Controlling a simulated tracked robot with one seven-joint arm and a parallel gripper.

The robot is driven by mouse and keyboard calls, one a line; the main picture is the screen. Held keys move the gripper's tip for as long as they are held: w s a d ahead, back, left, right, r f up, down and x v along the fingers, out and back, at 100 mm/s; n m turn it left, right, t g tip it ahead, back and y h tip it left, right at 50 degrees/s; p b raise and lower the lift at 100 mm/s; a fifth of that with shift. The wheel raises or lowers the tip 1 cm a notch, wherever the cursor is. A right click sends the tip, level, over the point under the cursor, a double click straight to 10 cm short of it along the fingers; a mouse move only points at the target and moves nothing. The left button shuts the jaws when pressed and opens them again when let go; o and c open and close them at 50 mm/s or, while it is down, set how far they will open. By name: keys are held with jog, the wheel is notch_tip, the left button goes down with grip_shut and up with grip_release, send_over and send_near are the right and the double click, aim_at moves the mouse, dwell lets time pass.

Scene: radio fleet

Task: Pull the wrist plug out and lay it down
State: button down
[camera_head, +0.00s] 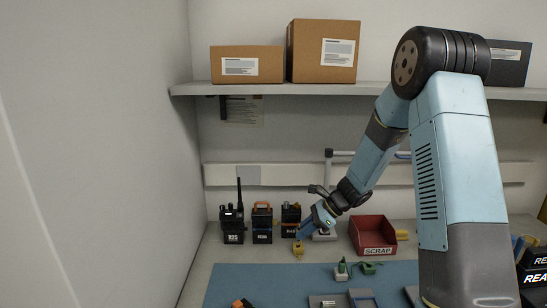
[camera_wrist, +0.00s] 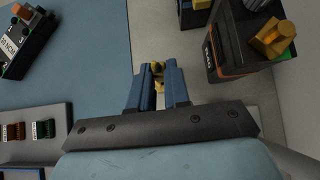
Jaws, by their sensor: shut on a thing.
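My gripper (camera_head: 303,234) hangs near the back of the bench, in front of the row of black units. It is shut on a small yellow plug, which shows below the fingers in the head view (camera_head: 298,248). In the wrist view the yellow plug (camera_wrist: 158,72) sits between the blue fingertips (camera_wrist: 158,85), partly hidden by them. I cannot tell whether the plug touches the surface below it.
A black unit with an orange band and a yellow knob (camera_wrist: 272,40) stands close right of the fingers. A radio with an antenna (camera_head: 233,224) and a black-and-orange unit (camera_head: 262,223) stand left. A red SCRAP bin (camera_head: 373,236) is at right. The blue mat (camera_head: 235,285) has bare room.

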jog(key=shift+r, duration=1.55)
dwell(0.4)
